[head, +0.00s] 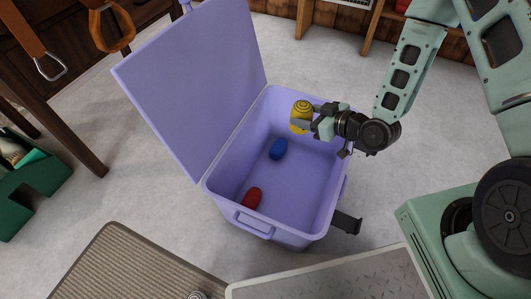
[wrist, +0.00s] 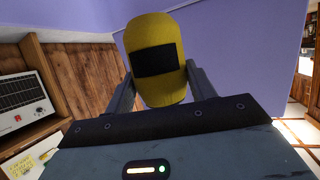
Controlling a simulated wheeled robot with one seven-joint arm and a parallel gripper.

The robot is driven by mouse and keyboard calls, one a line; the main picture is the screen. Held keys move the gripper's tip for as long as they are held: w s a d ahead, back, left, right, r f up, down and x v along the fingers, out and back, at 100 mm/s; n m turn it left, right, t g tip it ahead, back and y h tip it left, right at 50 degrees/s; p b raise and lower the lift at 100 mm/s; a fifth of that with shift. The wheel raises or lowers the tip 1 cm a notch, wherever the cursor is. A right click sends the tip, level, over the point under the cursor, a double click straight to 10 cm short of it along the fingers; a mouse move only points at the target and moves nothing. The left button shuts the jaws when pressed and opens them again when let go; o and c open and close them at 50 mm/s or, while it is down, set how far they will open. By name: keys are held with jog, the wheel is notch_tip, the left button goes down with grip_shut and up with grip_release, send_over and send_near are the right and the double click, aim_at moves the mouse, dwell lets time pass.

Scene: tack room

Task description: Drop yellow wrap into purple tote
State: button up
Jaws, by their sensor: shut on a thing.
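The yellow wrap (head: 301,117) is a rounded roll held between the fingers of my gripper (head: 308,122). In the wrist view the yellow wrap (wrist: 156,52) shows a dark patch, and my gripper (wrist: 160,88) has one finger on each side of it. The purple tote (head: 226,192) stands on the floor with its lid (head: 195,80) open, tilted up on the left. My gripper and the wrap appear over the tote's opening, towards its back right. A blue roll (head: 278,149) and a red roll (head: 252,198) lie inside on the tote's floor.
A brown ribbed mat (head: 130,265) and a grey textured surface (head: 330,280) lie in front. A green carrier (head: 35,195) stands at the far left beside a dark wooden table (head: 50,110). Grey floor is clear behind the tote.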

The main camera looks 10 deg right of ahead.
aim_at(303, 131)
jog(key=shift+s+a+f, duration=0.2)
jog(key=shift+a, duration=0.05)
jog(key=shift+y, duration=0.3)
notch_tip(303, 131, down, 6)
jog(key=b, duration=0.5)
jog(key=shift+r, duration=0.2)
jog(key=o, duration=1.1)
jog(key=shift+r+p+v, duration=0.1)
jog(key=shift+p+v, duration=1.9)
jog(key=shift+v, duration=2.35)
jog(key=shift+r+p+v, duration=0.15)
jog(key=shift+p+v, duration=1.8)
jog(key=shift+v, duration=2.45)
jog(key=shift+w, duration=0.15)
